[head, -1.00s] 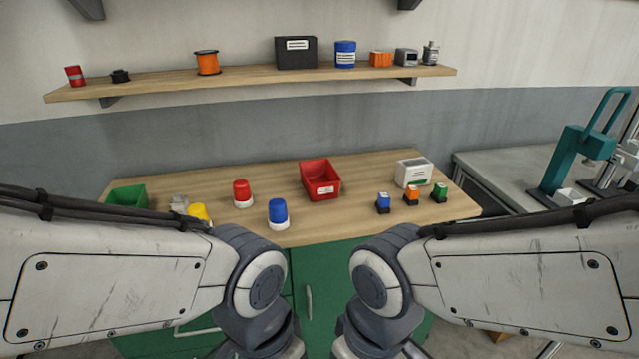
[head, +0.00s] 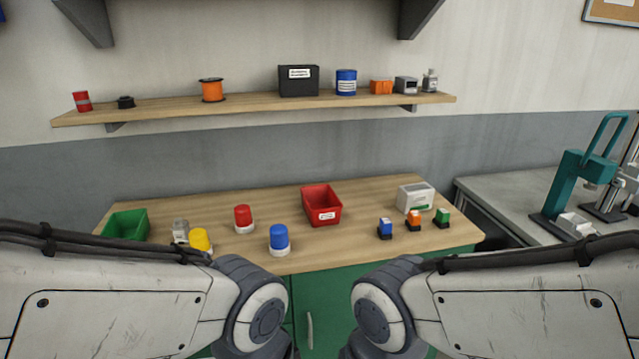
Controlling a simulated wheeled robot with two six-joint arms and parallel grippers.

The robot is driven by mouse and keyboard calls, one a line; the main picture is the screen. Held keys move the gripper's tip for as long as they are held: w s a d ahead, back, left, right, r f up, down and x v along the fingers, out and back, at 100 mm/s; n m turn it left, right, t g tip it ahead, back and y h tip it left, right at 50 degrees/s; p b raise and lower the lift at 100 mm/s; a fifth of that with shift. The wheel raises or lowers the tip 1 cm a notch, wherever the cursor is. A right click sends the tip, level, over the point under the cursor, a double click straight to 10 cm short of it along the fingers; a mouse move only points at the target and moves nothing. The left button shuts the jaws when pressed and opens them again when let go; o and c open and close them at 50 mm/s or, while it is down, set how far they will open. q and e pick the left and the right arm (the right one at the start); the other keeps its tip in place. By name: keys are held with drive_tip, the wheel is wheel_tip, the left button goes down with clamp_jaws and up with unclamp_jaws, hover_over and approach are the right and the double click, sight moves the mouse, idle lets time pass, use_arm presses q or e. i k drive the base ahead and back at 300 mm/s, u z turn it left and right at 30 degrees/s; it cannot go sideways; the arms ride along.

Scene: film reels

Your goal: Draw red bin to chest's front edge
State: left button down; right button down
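The red bin (head: 321,207) stands upright on the wooden top of the green chest (head: 390,251), near the middle and back from the front edge. It has a white label on its front wall and looks empty. Both of my arms come in from the sides at the bottom of the head view, in front of the chest. My grippers are below the picture and do not show. Nothing touches the bin.
A blue beacon (head: 279,240) and a red beacon (head: 244,219) stand left of the bin. A yellow beacon (head: 200,240), a glass jar (head: 180,231) and a green bin (head: 126,226) are farther left. Right are small buttons (head: 414,220) and a white box (head: 416,196).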

sight(321, 206)
drive_tip(key=u, duration=0.6)
drive_tip(key=i, duration=1.25)
drive_tip(key=z, duration=0.1)
